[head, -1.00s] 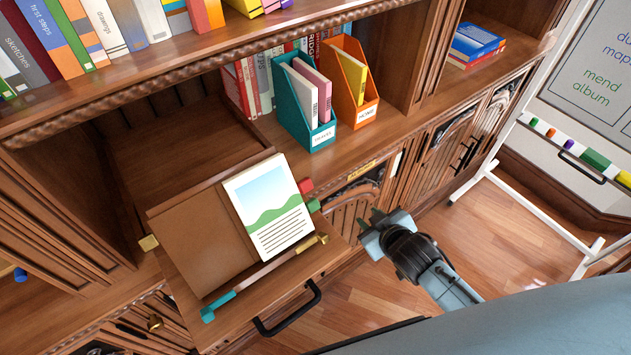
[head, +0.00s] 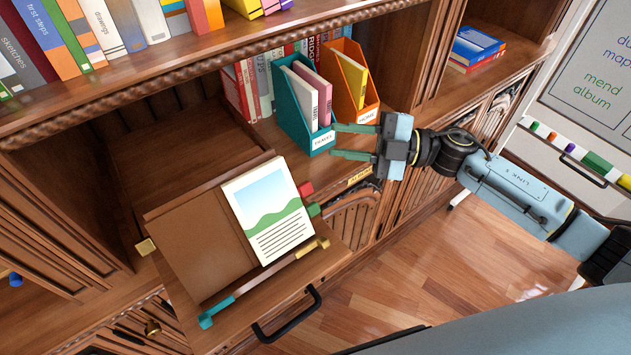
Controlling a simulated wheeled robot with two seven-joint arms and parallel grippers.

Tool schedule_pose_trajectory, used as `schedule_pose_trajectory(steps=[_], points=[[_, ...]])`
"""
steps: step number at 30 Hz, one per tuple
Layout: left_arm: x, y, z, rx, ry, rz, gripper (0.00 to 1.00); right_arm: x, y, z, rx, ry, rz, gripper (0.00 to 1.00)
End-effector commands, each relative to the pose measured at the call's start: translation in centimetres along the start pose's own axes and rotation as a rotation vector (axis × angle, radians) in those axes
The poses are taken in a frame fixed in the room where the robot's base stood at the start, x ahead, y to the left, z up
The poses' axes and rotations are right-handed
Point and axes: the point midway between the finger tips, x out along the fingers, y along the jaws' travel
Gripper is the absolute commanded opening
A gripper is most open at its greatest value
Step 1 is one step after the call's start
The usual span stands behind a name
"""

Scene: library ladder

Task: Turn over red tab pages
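An open book (head: 204,248) with a brown cover lies on a tilted pull-out board. Its white page block (head: 267,213) shows a landscape picture and lines of text. A red tab (head: 305,189) and a green tab (head: 313,209) stick out from the right edge of the pages. My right gripper (head: 336,142) is to the upper right of the tabs, apart from them, with two teal fingers spread and nothing between them. It is in front of the teal file box. My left gripper does not show.
The pull-out board (head: 262,302) has a black handle and a bar with teal and brass ends along its front. A teal file box (head: 300,110) and an orange file box (head: 352,85) stand behind on the shelf. Clear wooden floor (head: 400,280) lies at lower right.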

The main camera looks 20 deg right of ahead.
Motion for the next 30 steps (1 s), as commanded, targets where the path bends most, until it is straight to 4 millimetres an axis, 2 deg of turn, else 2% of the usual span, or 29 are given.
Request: schedule_pose_trajectory(steps=[3, 7, 10, 13, 17, 30], points=[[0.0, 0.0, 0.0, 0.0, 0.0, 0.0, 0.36, -2.7, -0.8, 0.0, -0.03, 0.083, -0.197, 0.29], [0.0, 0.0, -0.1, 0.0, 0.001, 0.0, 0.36, -5.4, -1.5, -0.2, -0.028, 0.137, -0.353, 0.29], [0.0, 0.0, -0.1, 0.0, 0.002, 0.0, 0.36, -6.7, -1.8, -0.3, -0.02, 0.157, -0.419, 0.29], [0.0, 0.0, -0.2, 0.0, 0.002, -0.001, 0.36, -6.9, -2.0, -0.4, -0.016, 0.168, -0.445, 0.29], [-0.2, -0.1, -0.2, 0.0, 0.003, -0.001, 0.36, -5.7, -2.7, -0.8, -0.015, 0.174, -0.449, 0.29], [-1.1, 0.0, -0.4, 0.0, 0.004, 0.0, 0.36, 2.3, -6.4, -2.2, -0.015, 0.174, -0.444, 0.29]])
